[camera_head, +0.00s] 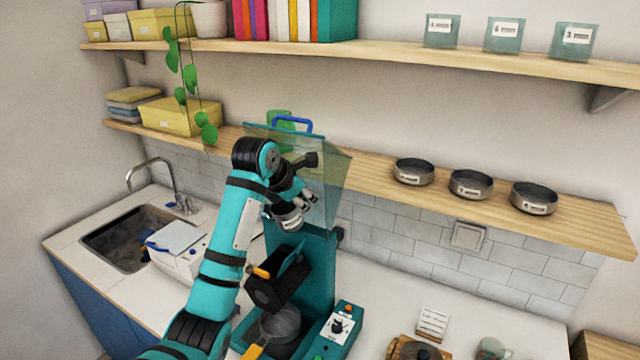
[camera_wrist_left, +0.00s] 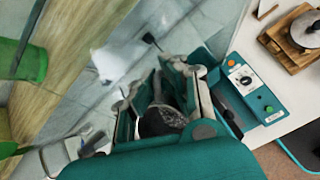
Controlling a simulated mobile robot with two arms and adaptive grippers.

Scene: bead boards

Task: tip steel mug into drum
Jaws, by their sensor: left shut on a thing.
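The steel mug (camera_head: 288,219), with a white label, is held in my left gripper (camera_head: 306,199) above the teal machine (camera_head: 316,255). In the left wrist view my left gripper (camera_wrist_left: 165,88) is shut on the mug (camera_wrist_left: 160,122), and something dark and grainy shows at its mouth. A black drum-like part (camera_head: 277,283) with an orange handle sits on the machine's front, below the mug and apart from it. The inside of this part is hidden. My right gripper is not in view.
The lower shelf (camera_head: 370,180) runs behind, bearing several labelled steel pans (camera_head: 471,184). A metal bowl (camera_head: 281,324) sits low on the machine. The sink (camera_head: 125,240) is at left.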

